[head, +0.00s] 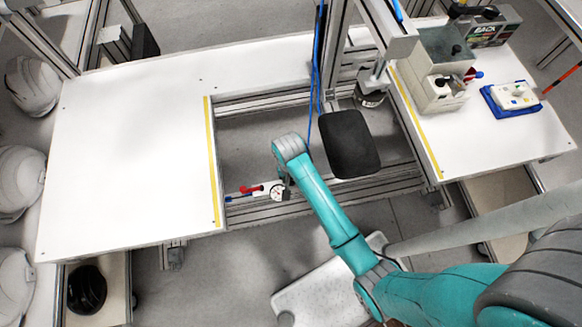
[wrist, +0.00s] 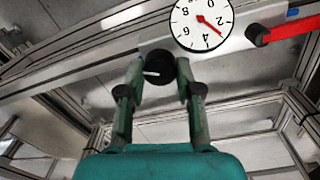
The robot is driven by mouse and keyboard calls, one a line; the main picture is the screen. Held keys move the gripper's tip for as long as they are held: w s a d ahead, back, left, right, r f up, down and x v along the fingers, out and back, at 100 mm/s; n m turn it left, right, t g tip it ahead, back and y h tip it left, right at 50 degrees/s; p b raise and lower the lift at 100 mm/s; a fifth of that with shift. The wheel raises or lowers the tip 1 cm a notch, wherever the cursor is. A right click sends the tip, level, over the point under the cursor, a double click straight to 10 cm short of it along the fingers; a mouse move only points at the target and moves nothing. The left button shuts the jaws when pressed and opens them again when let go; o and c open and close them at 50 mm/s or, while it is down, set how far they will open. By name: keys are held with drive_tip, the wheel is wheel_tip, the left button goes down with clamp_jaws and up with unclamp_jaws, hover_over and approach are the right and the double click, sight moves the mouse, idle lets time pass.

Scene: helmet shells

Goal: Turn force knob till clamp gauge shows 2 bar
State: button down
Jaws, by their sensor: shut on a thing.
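The force knob (wrist: 160,66) is black and round with a white mark, on the frame rail in the wrist view. My gripper (wrist: 160,82) has one finger on each side of the knob and is shut on it. The clamp gauge (wrist: 202,20) is a white dial just beyond the knob; its face appears turned round. Its red needle points between 2 and 4. In the head view the gauge (head: 277,194) sits on the front rail of the table gap, by my arm's end. The knob and fingertips are hard to make out there.
A red lever (wrist: 288,32) is right of the gauge; it also shows in the head view (head: 251,189). A dark pad (head: 350,145) stands right of my arm. White table tops (head: 130,150) flank the gap. White helmet shells (head: 30,85) line the left.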

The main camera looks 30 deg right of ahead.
drive_tip(key=n, duration=1.1)
drive_tip(key=shift+a, duration=0.1)
idle(0.5)
drive_tip(key=c, duration=0.8)
unclamp_jaws()
drive_tip(key=shift+o, duration=0.2)
drive_tip(key=shift+r, duration=0.1)
drive_tip(key=shift+a+r, duration=0.1)
drive_tip(key=shift+r, duration=3.8)
drive_tip(key=shift+s, duration=0.1)
